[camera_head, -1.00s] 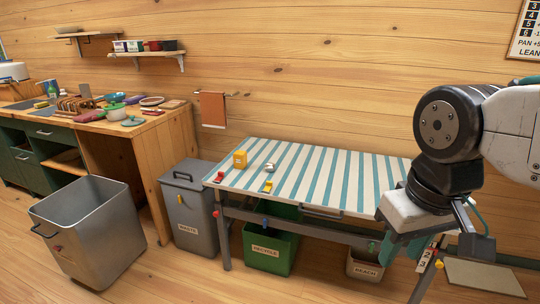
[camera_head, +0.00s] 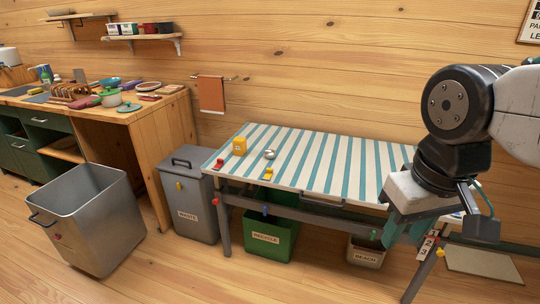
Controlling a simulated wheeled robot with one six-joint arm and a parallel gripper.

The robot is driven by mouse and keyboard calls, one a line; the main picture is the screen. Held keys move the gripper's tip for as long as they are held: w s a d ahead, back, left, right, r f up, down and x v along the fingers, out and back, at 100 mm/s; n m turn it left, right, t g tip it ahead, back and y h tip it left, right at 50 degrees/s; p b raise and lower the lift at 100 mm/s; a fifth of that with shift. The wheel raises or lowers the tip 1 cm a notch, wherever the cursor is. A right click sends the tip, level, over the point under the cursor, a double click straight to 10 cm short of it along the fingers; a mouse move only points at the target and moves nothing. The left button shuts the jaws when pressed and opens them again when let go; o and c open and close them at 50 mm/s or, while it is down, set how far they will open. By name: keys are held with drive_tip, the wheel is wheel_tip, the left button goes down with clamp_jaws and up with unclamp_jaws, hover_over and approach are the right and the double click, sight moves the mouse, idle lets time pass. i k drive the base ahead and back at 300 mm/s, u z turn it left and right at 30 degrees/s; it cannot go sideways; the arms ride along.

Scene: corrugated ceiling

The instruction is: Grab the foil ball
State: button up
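A small silvery ball, which looks like the foil ball (camera_head: 270,154), rests on the striped table (camera_head: 345,165) near its left end. A yellow block (camera_head: 239,145) stands just left of it, and a small yellow item (camera_head: 267,173) lies in front of it. My gripper (camera_head: 450,215) hangs at the right, over the table's right end, well apart from the ball. Its fingers are partly hidden by my arm, and I cannot make out the gap between them.
A red item (camera_head: 218,164) sits at the table's left edge. An open metal bin (camera_head: 95,225) is at left. The table's middle is clear.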

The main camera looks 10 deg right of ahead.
sight(270, 154)
drive_tip(key=z, duration=0.15)
drive_tip(key=i, duration=1.85)
drive_tip(key=u, duration=0.3)
